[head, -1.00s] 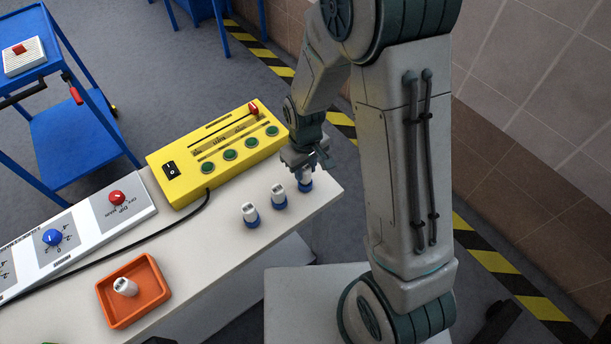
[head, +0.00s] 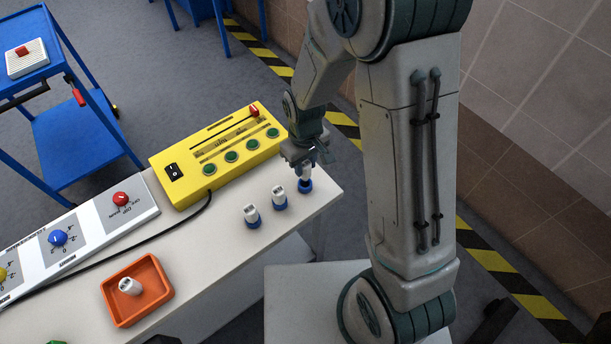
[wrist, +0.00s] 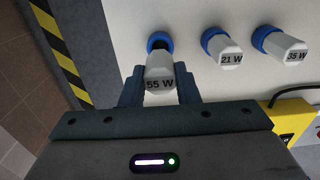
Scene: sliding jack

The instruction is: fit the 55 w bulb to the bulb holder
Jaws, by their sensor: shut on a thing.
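The white 55 W bulb (wrist: 159,76) is between the two fingers of my gripper (wrist: 160,88) in the wrist view, label facing the camera. In the head view my gripper (head: 306,162) is at the table's far right end, shut on this bulb (head: 307,172). A blue ring base (head: 305,186) is right below the bulb. The ring also shows in the wrist view (wrist: 158,38), with a dark part between it and the white body, so the bulb looks slightly raised. I cannot tell which thing is the bulb holder.
The 21 W bulb (wrist: 230,53) and 35 W bulb (wrist: 293,54) stand in blue bases close by. A yellow box (head: 190,190) with green buttons and a red-handled slider is behind. An orange tray (head: 160,307) holds another white bulb. A dial panel (head: 90,218) lies left.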

